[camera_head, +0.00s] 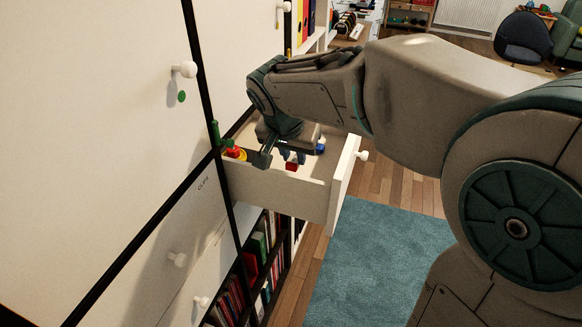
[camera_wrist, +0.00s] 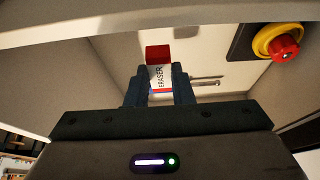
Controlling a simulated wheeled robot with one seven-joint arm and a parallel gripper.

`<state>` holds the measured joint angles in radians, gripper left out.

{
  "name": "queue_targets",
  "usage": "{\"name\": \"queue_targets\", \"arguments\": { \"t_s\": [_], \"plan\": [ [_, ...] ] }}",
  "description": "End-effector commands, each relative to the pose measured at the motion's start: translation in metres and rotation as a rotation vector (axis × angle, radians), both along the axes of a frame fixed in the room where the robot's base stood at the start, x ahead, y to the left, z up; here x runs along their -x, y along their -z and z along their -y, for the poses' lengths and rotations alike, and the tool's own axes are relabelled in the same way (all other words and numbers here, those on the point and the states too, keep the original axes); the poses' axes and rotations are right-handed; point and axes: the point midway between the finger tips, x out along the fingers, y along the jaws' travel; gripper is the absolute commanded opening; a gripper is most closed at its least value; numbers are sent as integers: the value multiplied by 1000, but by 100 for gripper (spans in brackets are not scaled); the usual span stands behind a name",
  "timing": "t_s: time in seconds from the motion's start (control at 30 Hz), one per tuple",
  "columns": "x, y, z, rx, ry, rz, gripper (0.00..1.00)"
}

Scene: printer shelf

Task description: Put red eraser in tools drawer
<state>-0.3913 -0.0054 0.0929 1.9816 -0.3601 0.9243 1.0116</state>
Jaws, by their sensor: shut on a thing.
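The eraser (camera_wrist: 158,56) has a red end and a white sleeve printed "ERASER" in the wrist view. My gripper (camera_wrist: 159,78) is shut on its sleeve, with the red end sticking out past the fingertips. In the head view the red end of the eraser (camera_head: 291,167) shows below my gripper (camera_head: 290,155), inside the outline of the open drawer (camera_head: 280,193). The drawer is pulled out from the cabinet, and its pale floor lies beyond the eraser. I cannot tell whether the eraser touches the floor. My arm hides part of the drawer.
A red and yellow round knob on a dark base (camera_wrist: 284,44) lies in the drawer, right of the eraser in the wrist view. A thin metal tool (camera_wrist: 205,82) lies on the drawer floor. The drawer front has a white knob (camera_head: 362,155). Bookshelves (camera_head: 262,255) stand below.

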Motion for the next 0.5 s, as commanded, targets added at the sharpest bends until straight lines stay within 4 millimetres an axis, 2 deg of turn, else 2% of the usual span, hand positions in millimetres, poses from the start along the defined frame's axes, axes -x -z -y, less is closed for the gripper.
{"name": "queue_targets", "arguments": {
  "t_s": [0.03,0.27,0.4,0.5],
  "plan": [
    [0,8,0,1,0,-3,0],
    [0,27,2,2,3,-2,0],
    [0,48,2,2,3,-3,0],
    [-1,56,2,1,4,0,0]
  ]
}}
